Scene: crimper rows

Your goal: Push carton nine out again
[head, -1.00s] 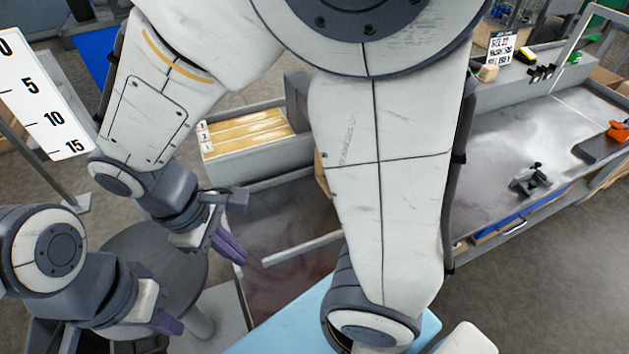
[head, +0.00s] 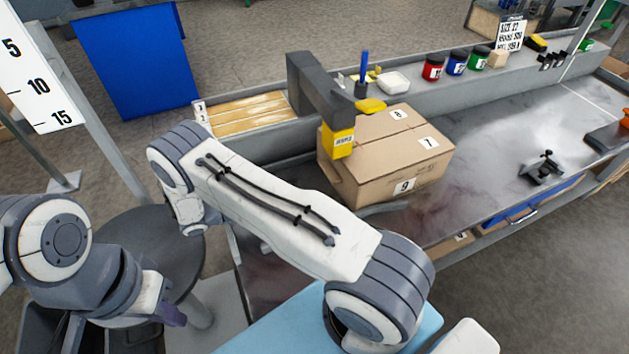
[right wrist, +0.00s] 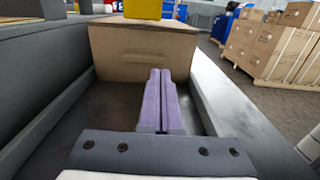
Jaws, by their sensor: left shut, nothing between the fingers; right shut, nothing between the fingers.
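A brown carton (head: 365,177) sits on the bench channel under a grey arm with a yellow tag. Labels 8 and 7 are on its top and label 9 (head: 404,186) is on its near side. In the right wrist view the carton (right wrist: 130,55) stands straight ahead. My right gripper (right wrist: 160,72) is shut and empty, its purple fingers pointing at the carton's face. I cannot tell whether the tips touch it. My right forearm hides that gripper in the head view. My left gripper (head: 172,316) is shut and empty, low at the left, away from the carton.
The grey arm (head: 320,95) with its yellow tag (head: 340,143) overhangs the carton. Channel walls (right wrist: 232,105) flank my right gripper. Red, blue and green jars (head: 456,63) stand on the back ledge. A black clamp (head: 543,170) lies on the right bench, with clear surface around it.

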